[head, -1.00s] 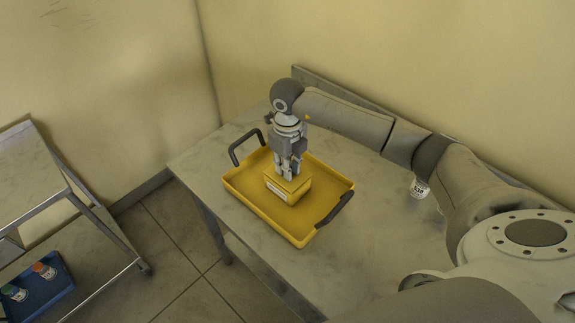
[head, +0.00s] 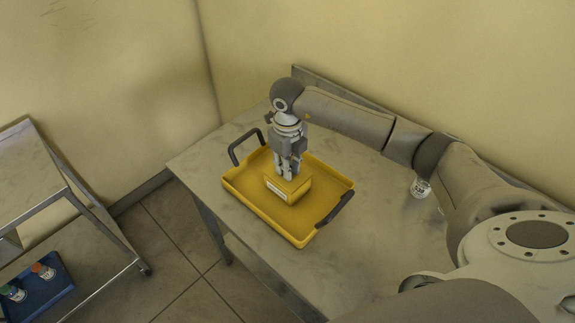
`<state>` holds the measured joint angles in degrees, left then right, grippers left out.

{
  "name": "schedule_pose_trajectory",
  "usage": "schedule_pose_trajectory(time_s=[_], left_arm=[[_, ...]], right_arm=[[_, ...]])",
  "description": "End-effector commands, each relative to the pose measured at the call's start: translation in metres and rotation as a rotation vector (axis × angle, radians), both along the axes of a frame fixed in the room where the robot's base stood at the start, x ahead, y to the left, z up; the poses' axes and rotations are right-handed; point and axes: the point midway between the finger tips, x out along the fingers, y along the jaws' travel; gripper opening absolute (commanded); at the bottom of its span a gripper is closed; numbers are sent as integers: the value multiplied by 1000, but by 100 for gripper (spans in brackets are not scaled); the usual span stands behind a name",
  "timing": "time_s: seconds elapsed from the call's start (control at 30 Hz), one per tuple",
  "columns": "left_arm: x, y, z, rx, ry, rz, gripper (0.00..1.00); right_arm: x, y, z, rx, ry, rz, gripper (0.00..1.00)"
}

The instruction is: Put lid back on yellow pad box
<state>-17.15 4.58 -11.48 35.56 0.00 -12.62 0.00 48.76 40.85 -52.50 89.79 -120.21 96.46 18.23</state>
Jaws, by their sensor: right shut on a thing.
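The yellow pad box (head: 291,192) stands in a yellow tray (head: 236,187) with dark handles on the table. It has a white label on its front side. My right gripper (head: 287,177) points straight down at the top of the box, with its fingers shut at the box's upper face. It appears shut on the lid (head: 300,183), which sits on or right at the top of the box; I cannot tell whether there is a gap. My left gripper is not in view.
The grey table (head: 370,230) has free room around the tray.

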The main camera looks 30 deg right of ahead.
Motion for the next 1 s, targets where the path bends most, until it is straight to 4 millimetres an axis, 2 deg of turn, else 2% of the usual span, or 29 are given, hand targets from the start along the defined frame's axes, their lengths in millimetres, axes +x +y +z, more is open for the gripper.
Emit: schedule_pose_trajectory(time_s=[0.2, 0.23, 0.4, 0.63, 0.8, 1.0], left_arm=[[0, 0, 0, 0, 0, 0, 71], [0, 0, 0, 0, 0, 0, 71], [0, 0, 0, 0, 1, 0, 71], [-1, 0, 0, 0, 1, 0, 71], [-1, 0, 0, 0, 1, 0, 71], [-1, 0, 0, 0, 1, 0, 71]], right_arm=[[0, 0, 0, 0, 0, 0, 2], [0, 0, 0, 0, 0, 0, 19], [0, 0, 0, 0, 0, 1, 41], [0, 0, 0, 0, 0, 1, 41], [0, 0, 0, 0, 0, 1, 63], [0, 0, 0, 0, 0, 1, 63]])
